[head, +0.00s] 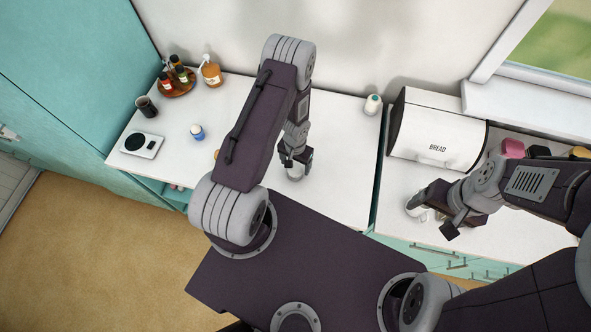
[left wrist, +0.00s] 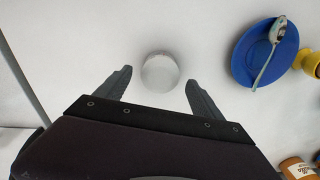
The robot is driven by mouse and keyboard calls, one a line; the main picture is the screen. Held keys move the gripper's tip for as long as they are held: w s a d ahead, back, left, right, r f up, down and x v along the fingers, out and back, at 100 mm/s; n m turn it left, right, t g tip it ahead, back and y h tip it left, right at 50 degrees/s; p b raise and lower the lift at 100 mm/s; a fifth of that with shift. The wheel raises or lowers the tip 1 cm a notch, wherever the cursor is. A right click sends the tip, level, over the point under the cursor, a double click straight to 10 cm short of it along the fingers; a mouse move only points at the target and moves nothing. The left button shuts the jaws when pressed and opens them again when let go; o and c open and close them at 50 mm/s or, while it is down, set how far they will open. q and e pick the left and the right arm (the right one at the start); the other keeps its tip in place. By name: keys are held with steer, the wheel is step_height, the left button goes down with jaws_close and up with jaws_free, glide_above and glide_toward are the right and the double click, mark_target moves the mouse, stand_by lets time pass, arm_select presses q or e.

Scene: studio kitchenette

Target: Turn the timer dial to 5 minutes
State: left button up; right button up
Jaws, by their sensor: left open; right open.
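A round white object (left wrist: 160,72) sits on the white counter between my left fingertips in the left wrist view. In the head view it shows as a pale short cylinder (head: 295,174) just below my left gripper (head: 296,161). It may be the timer; I see no dial marks on it. My left gripper is open, its fingers on either side of the object with gaps, so no contact shows. My right gripper (head: 452,222) is open over the right counter, beside a white mug (head: 416,207).
A blue plate (left wrist: 250,68) with a spoon and a yellow cup (left wrist: 312,62) stand right of the object in the left wrist view.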

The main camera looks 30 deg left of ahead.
arm_select(q)
steer(key=shift+a+f+b, duration=0.1)
steer(key=shift+f+b, duration=0.3)
steer(key=shift+f, duration=0.5)
arm_select(e)
steer(key=shift+f, duration=0.85)
steer(key=shift+d, duration=0.1)
arm_select(q)
steer(key=c, duration=1.4)
steer(key=shift+r, duration=0.1)
arm_select(e)
steer(key=shift+r, duration=0.15)
arm_select(q)
steer(key=o, duration=1.4)
